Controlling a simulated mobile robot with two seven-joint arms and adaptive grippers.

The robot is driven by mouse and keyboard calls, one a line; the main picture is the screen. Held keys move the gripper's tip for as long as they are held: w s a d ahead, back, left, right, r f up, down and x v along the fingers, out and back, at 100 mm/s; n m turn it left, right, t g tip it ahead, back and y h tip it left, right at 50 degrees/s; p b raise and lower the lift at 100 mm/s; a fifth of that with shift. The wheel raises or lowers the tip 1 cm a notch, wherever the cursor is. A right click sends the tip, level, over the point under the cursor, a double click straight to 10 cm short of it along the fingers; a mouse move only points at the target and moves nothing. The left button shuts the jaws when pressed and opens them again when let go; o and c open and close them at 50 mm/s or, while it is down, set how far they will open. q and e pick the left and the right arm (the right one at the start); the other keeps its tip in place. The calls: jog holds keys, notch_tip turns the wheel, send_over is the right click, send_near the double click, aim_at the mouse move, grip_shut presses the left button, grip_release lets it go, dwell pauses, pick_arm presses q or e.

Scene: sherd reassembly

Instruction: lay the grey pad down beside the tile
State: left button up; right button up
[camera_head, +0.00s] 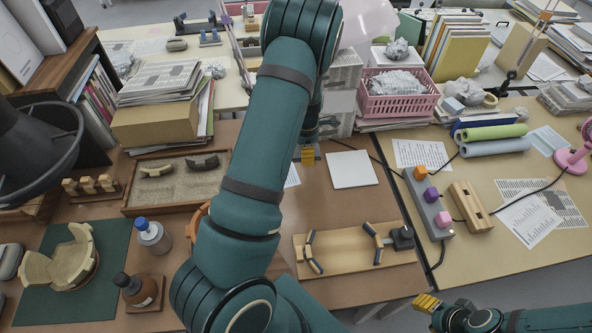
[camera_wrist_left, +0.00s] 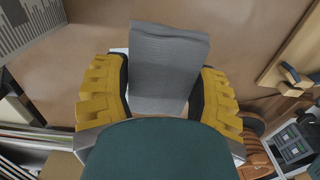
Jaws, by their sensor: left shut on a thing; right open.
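The white square tile (camera_head: 351,169) lies flat on the brown desk, right of my left arm. My left gripper (camera_head: 308,156) is just left of the tile, mostly hidden behind my arm in the head view. In the left wrist view, the grey pad (camera_wrist_left: 168,62) is between the yellow fingers of my left gripper (camera_wrist_left: 160,100), which is shut on it. The brown desk top shows beyond the pad. I cannot tell whether the pad touches the desk. My right gripper (camera_head: 428,303) is open and empty at the bottom right.
A wooden board (camera_head: 340,262) with dark-edged pieces lies in front of the tile. A sand tray (camera_head: 180,178) with sherds, a bottle (camera_head: 153,236) and a green mat (camera_head: 85,300) bearing a part-built bowl (camera_head: 70,260) are to the left. A pink basket (camera_head: 398,100) stands behind.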

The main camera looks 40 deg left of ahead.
aim_at(303, 175)
pick_arm(q)
jog(key=shift+s+a, duration=0.15)
jog(key=shift+s, duration=0.05)
jog(key=shift+f, duration=0.35)
notch_tip(303, 175, down, 9)
jog(key=shift+f+b, duration=0.2)
jog(key=shift+b, duration=0.75)
pick_arm(e)
jog(key=shift+s+a+f, duration=0.2)
jog(key=shift+f, duration=0.3)
jog(key=shift+s+a+f, duration=0.2)
jog(key=shift+f, duration=0.25)
pick_arm(q)
jog(key=shift+f, duration=0.1)
jog(key=o, duration=1.1)
jog(key=shift+o, duration=0.2)
pick_arm(e)
jog(key=shift+f, duration=0.1)
